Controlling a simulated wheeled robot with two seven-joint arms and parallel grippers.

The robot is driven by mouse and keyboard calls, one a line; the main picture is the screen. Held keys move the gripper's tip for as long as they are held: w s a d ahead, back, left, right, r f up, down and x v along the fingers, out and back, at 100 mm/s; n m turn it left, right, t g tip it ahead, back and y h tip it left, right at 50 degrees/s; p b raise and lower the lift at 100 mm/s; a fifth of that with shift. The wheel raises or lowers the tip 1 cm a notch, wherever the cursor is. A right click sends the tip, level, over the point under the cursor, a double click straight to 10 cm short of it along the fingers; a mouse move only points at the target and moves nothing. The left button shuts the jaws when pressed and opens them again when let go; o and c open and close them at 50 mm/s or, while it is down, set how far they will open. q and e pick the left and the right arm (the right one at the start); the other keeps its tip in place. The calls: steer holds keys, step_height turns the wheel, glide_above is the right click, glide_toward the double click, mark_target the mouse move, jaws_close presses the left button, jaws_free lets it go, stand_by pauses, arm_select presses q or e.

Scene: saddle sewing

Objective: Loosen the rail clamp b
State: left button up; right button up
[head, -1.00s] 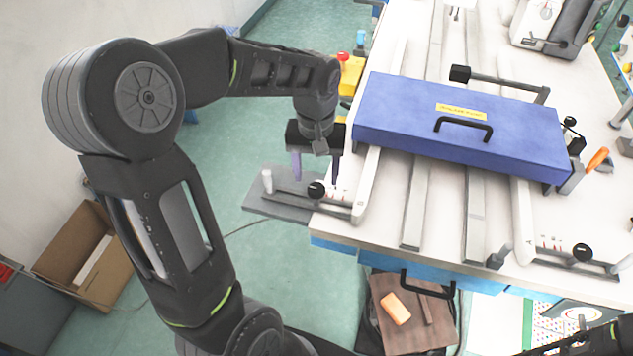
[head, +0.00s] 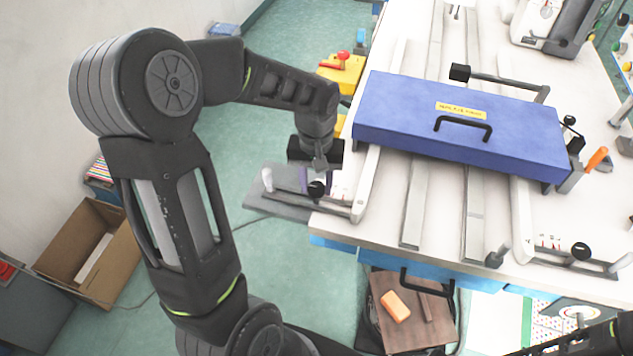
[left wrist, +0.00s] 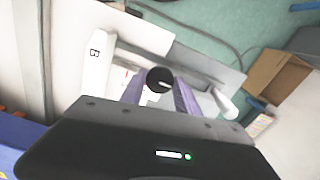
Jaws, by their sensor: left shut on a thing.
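The rail clamp b is a pale bar at the table's front left corner, with a round black knob (head: 317,190) and a white handle (head: 267,180). My left gripper (head: 318,183) comes down from above, with its purple fingers on either side of the knob. In the left wrist view the knob (left wrist: 160,80) sits between the two fingertips, and the gripper is shut on it. A letter B marks the white rail end (left wrist: 97,55) beside it. The far finger is partly hidden in the head view.
A blue case (head: 460,125) with a black handle lies across the rails, right of my left gripper. A similar clamp with a black knob (head: 581,252) is at the front right. A brown board (head: 412,315) with an orange block is below the table edge.

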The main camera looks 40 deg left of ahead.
arm_select(q)
jaws_close()
steer(key=shift+n+b, duration=0.3)
steer(key=shift+n, duration=0.2)
steer(key=shift+f+n+b, duration=0.1)
steer(key=shift+n+b, duration=0.6)
steer(key=shift+n, duration=0.5)
steer(key=n+b, duration=0.2)
steer(key=n, duration=0.3)
steer(key=n+b, duration=0.1)
steer(key=n, duration=0.5)
steer(key=shift+n, duration=0.4)
steer(key=n+b, duration=0.1)
steer(key=n, duration=0.4)
steer(key=shift+n, duration=0.3)
